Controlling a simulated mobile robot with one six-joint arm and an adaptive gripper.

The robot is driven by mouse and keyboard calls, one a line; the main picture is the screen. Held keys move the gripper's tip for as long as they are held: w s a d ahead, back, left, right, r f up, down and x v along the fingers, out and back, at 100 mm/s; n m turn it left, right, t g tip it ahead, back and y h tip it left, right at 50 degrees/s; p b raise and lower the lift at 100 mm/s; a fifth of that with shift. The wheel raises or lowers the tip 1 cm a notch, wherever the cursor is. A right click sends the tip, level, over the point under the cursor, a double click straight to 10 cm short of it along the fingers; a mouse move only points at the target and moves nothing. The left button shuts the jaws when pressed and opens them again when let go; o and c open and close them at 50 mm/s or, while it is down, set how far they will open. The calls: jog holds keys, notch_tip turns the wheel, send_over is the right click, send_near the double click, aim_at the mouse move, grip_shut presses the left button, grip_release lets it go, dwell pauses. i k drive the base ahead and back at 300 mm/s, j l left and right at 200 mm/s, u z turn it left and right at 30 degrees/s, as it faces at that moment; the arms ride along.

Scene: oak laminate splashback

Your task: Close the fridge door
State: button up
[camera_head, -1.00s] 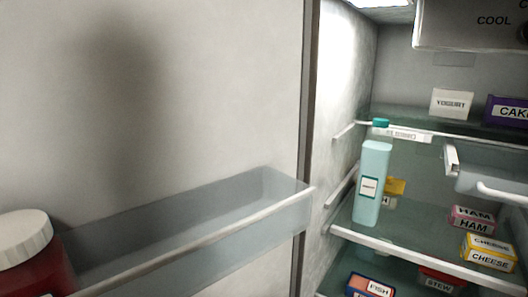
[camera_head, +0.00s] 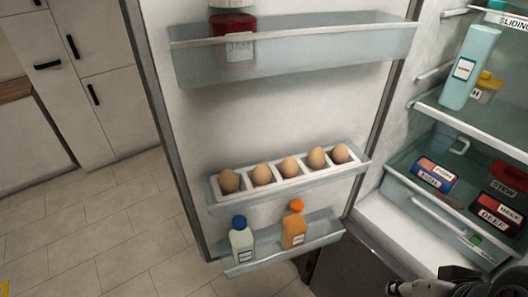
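The fridge door (camera_head: 270,110) stands open, its inner side facing me, left of the fridge interior (camera_head: 380,210). Its left edge is free and its right edge meets the fridge body. The door shelves hold a red jar with a white lid (camera_head: 233,38), a row of eggs (camera_head: 290,167), a blue-capped bottle (camera_head: 242,240) and an orange-capped bottle (camera_head: 294,225). A dark part of my arm (camera_head: 470,282) shows at the bottom right, in front of the fridge. It looks apart from the door.
Fridge shelves hold a pale blue carton (camera_head: 469,68), a fish pack (camera_head: 434,176) and beef packs (camera_head: 496,210). White cabinets (camera_head: 100,70) with black handles stand behind the door at left.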

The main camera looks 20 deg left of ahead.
aim_at(323, 78)
jog(key=k+z, duration=0.2)
jog(key=z, duration=0.2)
jog(key=k+l+z, duration=0.1)
jog(key=z, duration=0.35)
jog(key=k+l+z, duration=0.15)
jog(key=k+z, duration=0.25)
jog(key=j+z, duration=0.1)
jog(key=j, duration=0.35)
jog(key=k+j, duration=0.15)
jog(key=j, duration=0.3)
jog(key=j+z, duration=0.15)
jog(key=j, duration=0.25)
jog(key=k+j, duration=0.15)
jog(key=j, duration=0.3)
jog(key=k+j+z, duration=0.15)
jog(key=j, duration=0.25)
jog(key=k+j, duration=0.1)
jog(key=j, duration=0.25)
jog(key=k+j, duration=0.1)
jog(key=j, duration=0.25)
jog(key=k+j, duration=0.1)
jog(key=j, duration=0.25)
jog(key=k+j, duration=0.1)
jog(key=j, duration=0.25)
jog(key=k+j, duration=0.15)
jog(key=j, duration=0.2)
